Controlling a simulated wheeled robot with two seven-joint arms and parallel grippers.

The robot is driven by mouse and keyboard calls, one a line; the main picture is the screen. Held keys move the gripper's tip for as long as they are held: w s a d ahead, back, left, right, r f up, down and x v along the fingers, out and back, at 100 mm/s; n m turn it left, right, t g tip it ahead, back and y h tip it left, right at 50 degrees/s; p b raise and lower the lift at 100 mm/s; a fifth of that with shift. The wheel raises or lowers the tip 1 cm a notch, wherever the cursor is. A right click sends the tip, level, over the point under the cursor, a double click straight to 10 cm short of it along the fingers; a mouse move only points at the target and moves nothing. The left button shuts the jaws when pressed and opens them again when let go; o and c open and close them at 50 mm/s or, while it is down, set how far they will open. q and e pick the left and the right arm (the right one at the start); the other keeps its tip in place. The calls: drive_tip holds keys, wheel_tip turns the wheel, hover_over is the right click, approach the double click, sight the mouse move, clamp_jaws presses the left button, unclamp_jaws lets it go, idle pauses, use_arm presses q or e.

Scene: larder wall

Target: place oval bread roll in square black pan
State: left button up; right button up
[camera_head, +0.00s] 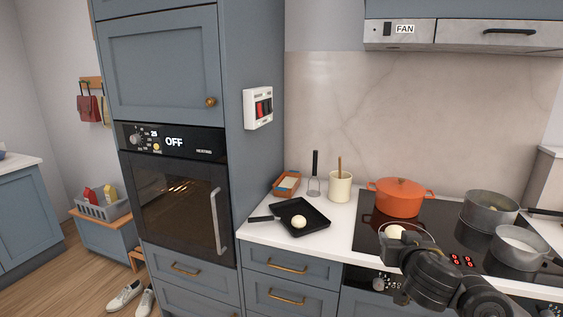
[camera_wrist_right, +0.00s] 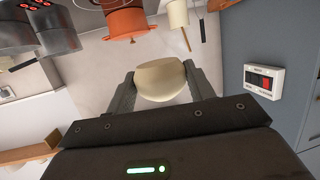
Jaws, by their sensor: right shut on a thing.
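My right gripper (camera_head: 398,236) is shut on a pale, rounded bread roll (camera_head: 393,231), held above the front left of the hob. In the right wrist view the roll (camera_wrist_right: 161,80) sits between the two fingers, with one finger against each side. The square black pan (camera_head: 317,222) lies on the white worktop left of the hob, its handle pointing left. A small pale round thing (camera_head: 299,221) lies inside the pan. The pan is to the left of my right gripper and apart from it. My left gripper is not in view.
An orange lidded pot (camera_head: 399,197) stands at the back of the hob, with two grey pots (camera_head: 489,210) to its right. A cream utensil crock (camera_head: 340,186) and a small brown box (camera_head: 287,184) stand behind the pan. A tall oven cabinet (camera_head: 253,110) borders the worktop's left.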

drive_tip(key=s+a+r+n+y, duration=0.2)
drive_tip(key=s+a, duration=0.4)
drive_tip(key=shift+y, duration=0.3)
